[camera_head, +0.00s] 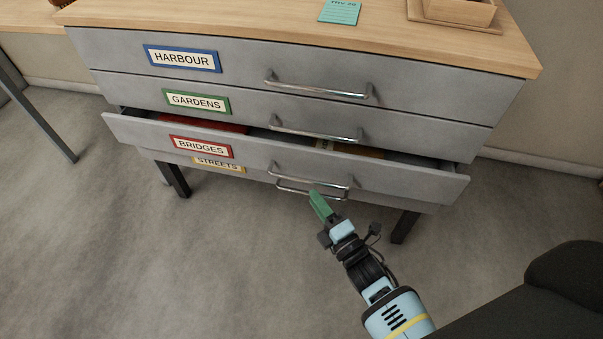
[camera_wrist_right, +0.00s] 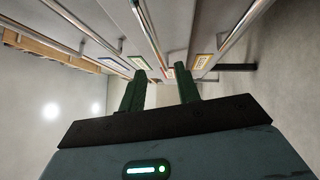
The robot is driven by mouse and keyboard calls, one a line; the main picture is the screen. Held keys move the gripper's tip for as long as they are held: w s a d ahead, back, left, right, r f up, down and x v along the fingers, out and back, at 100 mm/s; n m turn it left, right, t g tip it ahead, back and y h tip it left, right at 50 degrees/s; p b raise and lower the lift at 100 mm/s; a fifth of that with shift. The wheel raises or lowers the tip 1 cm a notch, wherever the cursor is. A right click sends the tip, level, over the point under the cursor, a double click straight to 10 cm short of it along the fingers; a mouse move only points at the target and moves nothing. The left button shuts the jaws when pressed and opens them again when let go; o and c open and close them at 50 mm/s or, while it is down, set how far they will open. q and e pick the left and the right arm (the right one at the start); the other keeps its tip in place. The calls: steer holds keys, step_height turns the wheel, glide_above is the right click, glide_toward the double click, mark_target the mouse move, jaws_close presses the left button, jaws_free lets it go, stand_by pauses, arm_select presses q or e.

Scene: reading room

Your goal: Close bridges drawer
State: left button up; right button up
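The bridges drawer (camera_head: 265,162), third from the top of a grey cabinet, is pulled out, with a red-framed BRIDGES label (camera_head: 202,146) and a metal bar handle (camera_head: 310,178). Its label also shows small in the right wrist view (camera_wrist_right: 170,73). A red item (camera_head: 205,123) and a yellowish item (camera_head: 350,149) show inside it. My right gripper (camera_head: 318,206) has green fingers and is just in front of and below the drawer handle; whether it touches is unclear. In the right wrist view its fingers (camera_wrist_right: 162,82) are apart with nothing between them. My left gripper is not in view.
The harbour drawer (camera_head: 240,74) and gardens drawer (camera_head: 245,110) above look shut. The streets drawer (camera_head: 218,164) below is mostly hidden. A teal note (camera_head: 340,12) and a wooden tray (camera_head: 455,12) are on top. The floor (camera_head: 230,265) in front is clear.

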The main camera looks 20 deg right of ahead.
mark_target(302, 179)
steer(key=shift+b+x, duration=0.85)
steer(key=shift+x, duration=3)
jaws_close()
